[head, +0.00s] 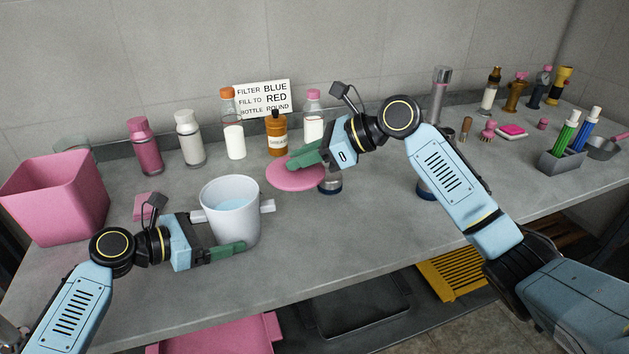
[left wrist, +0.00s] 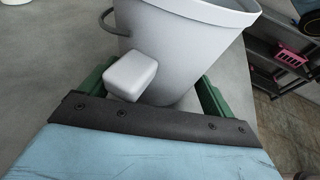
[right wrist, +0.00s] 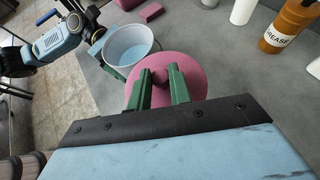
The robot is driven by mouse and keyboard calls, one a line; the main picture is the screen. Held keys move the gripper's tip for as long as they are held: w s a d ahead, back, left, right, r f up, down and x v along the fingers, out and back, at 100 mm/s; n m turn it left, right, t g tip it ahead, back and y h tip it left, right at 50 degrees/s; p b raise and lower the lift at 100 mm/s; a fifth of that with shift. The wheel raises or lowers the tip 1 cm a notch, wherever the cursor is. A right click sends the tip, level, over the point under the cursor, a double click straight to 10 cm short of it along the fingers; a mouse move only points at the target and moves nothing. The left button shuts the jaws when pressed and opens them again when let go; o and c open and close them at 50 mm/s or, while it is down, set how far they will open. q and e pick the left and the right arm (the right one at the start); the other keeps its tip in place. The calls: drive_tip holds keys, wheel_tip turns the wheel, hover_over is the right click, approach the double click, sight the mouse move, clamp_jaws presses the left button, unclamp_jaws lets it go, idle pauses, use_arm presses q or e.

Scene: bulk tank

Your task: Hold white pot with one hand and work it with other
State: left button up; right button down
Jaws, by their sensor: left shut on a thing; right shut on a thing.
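The white pot (head: 233,222) stands on the grey counter in the head view, with block-like side handles. Its inside looks pale blue. My left gripper (head: 222,247) is shut on the pot, with green fingers on either side of its body in the left wrist view (left wrist: 152,95). My right gripper (head: 298,160) is shut on the knob of a round pink lid (head: 290,179), to the right of and behind the pot. In the right wrist view the green fingers close on the lid's knob (right wrist: 160,77). Whether the lid touches the counter is unclear.
A pink bin (head: 57,200) and a pink block (head: 146,205) are left of the pot. Several bottles, including an amber one (head: 277,137), line the back by a sign (head: 263,98). A grey holder (head: 563,160) is far right. Counter in front of the lid is clear.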

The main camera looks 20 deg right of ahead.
wheel_tip(320, 180, up, 6)
drive_tip(key=n+g, duration=0.2)
hover_over(237, 192)
drive_tip(key=shift+y, duration=0.4)
drive_tip(key=shift+f, duration=3.3)
drive_tip(key=shift+f, duration=0.15)
drive_tip(key=c, duration=0.7)
unclamp_jaws()
drive_tip(key=shift+r, duration=3.55)
clamp_jaws()
